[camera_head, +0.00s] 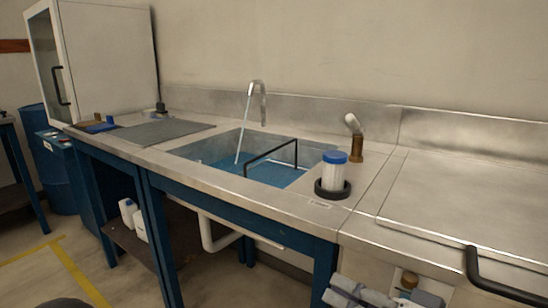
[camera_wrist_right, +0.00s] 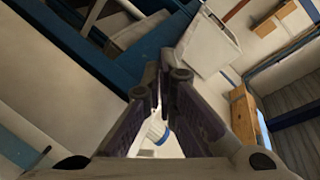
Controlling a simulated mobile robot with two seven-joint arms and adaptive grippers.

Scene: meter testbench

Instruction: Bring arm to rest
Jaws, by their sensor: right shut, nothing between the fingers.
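My right gripper (camera_head: 385,292) shows at the bottom edge of the head view, in front of the bench and below the worktop. It is only partly in frame. In the right wrist view its two dark fingers (camera_wrist_right: 160,87) are close together at the tips and hold nothing. A white and blue item (camera_wrist_right: 157,130) shows behind the gap between the fingers. My left gripper is in neither view.
The steel worktop has a sink (camera_head: 255,160) with running water and a black bar. A blue-lidded jar (camera_head: 333,175) stands in a black ring. A black handle (camera_head: 500,285) juts out at right. A white cabinet (camera_head: 108,60) stands at left.

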